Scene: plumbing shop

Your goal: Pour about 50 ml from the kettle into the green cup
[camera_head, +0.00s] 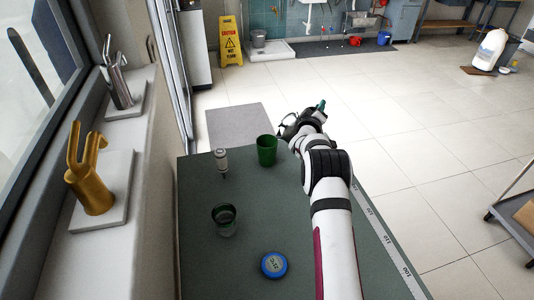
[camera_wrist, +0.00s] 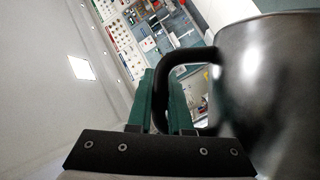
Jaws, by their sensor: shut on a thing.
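The green cup (camera_head: 267,150) stands upright near the far edge of the dark green table, just left of my gripper. My gripper (camera_wrist: 160,95) is shut on the black handle (camera_wrist: 190,54) of the kettle, its teal fingers on either side. The kettle's shiny dark grey body (camera_wrist: 275,85) fills the right of the wrist view. In the head view my gripper (camera_head: 319,107) is beyond and right of the cup. My wrist hides most of the kettle there. Its spout and tilt cannot be made out, and no liquid stream shows.
A window ledge with a gold hand sculpture (camera_head: 92,180) borders the left. The table between these items is clear.

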